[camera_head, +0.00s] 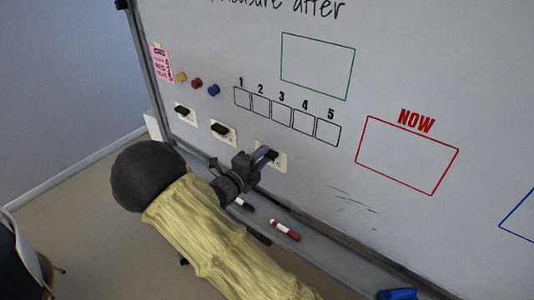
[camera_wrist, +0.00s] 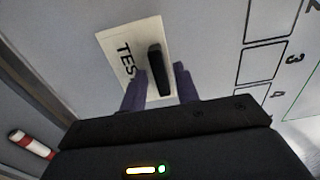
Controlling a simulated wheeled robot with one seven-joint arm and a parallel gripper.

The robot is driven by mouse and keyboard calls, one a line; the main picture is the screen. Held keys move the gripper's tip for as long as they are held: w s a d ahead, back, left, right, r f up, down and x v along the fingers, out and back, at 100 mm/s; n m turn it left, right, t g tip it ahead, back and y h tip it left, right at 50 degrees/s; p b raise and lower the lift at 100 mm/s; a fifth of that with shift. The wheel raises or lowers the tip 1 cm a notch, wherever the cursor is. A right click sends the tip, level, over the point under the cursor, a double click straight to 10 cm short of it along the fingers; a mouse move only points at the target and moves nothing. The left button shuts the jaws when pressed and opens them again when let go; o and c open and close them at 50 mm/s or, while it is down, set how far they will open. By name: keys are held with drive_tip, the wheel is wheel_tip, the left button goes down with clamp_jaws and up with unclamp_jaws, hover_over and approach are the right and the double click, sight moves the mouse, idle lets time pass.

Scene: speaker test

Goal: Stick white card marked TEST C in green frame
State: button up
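The white card marked TEST C (camera_head: 280,164) is on the whiteboard, the rightmost of three similar cards, with a black raised bar on it. In the wrist view, the card (camera_wrist: 111,42) shows "TES"; the rest of its lettering is hidden. My gripper (camera_head: 267,156) is at this card. In the wrist view, the two purple fingers of my gripper (camera_wrist: 160,78) stand apart on either side of the black bar (camera_wrist: 158,70). I cannot tell whether they touch it. The green frame (camera_head: 317,68) is empty, higher on the board and to the right.
Two other cards (camera_head: 185,121) (camera_head: 231,140) are to the left. A row of numbered boxes (camera_head: 286,115) lies between card and green frame. An empty red NOW frame (camera_head: 407,157) is right. Below, the tray holds a red marker (camera_head: 284,230) and a blue object (camera_head: 397,294).

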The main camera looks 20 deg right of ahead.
clamp_jaws()
drive_tip(key=shift+p, duration=0.5)
drive_tip(key=shift+s+a, duration=0.1)
drive_tip(key=shift+a, duration=0.1)
drive_tip(key=shift+s+a+p, duration=0.2)
drive_tip(key=shift+a+p, duration=0.05)
drive_tip(key=shift+p, duration=0.1)
drive_tip(key=shift+p+v, duration=1.55)
drive_tip(key=shift+v, duration=1.4)
drive_tip(key=shift+a, duration=0.1)
